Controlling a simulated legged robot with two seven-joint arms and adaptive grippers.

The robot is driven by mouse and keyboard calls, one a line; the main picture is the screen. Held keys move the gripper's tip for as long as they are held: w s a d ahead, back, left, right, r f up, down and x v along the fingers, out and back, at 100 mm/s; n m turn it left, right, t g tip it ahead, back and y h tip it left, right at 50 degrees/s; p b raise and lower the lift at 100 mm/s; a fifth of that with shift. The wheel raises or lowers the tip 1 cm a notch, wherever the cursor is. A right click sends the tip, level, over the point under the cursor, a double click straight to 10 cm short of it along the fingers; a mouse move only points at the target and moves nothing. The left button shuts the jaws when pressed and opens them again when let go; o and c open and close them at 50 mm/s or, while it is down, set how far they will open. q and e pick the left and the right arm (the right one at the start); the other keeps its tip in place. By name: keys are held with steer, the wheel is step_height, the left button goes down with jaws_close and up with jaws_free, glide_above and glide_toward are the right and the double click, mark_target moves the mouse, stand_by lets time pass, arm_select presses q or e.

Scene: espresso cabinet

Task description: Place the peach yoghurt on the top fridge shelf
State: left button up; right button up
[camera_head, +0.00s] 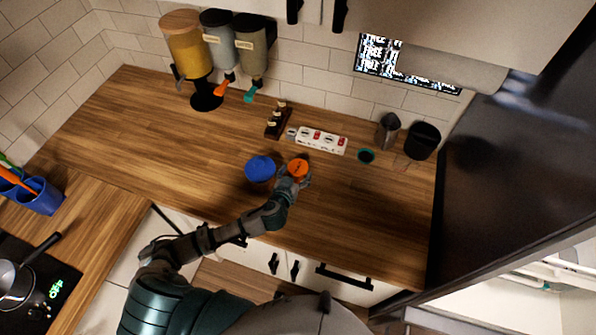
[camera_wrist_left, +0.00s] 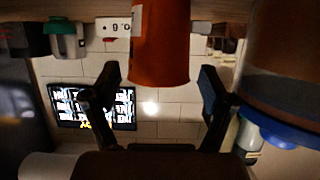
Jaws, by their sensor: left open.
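An orange-lidded tub (camera_head: 298,167), likely the peach yoghurt, stands on the wooden counter. It also shows in the left wrist view as an orange tub (camera_wrist_left: 160,45), in an upside-down picture. My left gripper (camera_head: 293,182) is at the tub's near side. Its two fingers are spread wide, one on each side of the tub in the wrist view; I cannot tell whether they touch it. White shelves, likely of the fridge (camera_head: 540,282), show at the lower right, beyond a large dark panel (camera_head: 520,170). I cannot tell which shelf is the top one. My right gripper is not in view.
A blue-lidded tub (camera_head: 260,168) stands close to the left of the orange one. Dispensers (camera_head: 190,48) are at the back left. The counter right of the tub is clear.

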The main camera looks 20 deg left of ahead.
mark_target(298, 168)
arm_select(q)
steer(key=x, duration=0.3)
steer(key=shift+r, duration=0.1)
steer(key=c, duration=1.2)
